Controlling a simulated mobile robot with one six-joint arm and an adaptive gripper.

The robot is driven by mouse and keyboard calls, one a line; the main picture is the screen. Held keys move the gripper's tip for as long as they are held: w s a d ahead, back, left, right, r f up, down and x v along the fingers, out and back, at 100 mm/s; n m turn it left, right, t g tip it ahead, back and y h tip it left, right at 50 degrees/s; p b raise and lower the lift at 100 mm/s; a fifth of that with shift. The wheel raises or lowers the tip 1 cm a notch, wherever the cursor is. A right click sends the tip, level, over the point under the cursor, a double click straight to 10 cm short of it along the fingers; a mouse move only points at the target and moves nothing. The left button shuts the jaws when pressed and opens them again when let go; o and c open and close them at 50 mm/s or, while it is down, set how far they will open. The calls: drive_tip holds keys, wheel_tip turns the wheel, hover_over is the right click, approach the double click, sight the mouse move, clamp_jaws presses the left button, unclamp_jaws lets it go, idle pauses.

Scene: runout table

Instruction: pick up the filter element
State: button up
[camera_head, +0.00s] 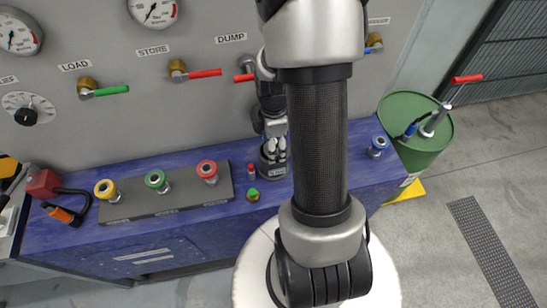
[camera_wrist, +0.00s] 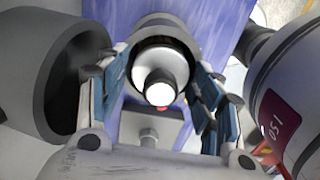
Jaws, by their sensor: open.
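In the wrist view a pale grey cylinder with a dark ring and a bright central stub (camera_wrist: 160,72) is seen end-on; it looks like the filter element. My gripper (camera_wrist: 160,88) is open, with one blue-padded finger on each side of it. I cannot tell whether the pads touch it. In the head view my gripper (camera_head: 273,148) points down at a round grey piece (camera_head: 273,168) on the blue bench (camera_head: 230,215). My fingers and arm partly hide that piece there.
A dark plate (camera_head: 120,213) with yellow, green and red fittings lies to the left. A small red-topped piece (camera_head: 251,171) and a green-topped one (camera_head: 253,194) stand close to my gripper. A blue fitting (camera_head: 377,147) and a green drum (camera_head: 428,150) are to the right.

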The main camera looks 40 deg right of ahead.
drive_tip(key=shift+c, duration=0.2)
drive_tip(key=c, duration=1.2)
drive_tip(key=shift+c, duration=0.4)
drive_tip(key=shift+r, duration=0.15)
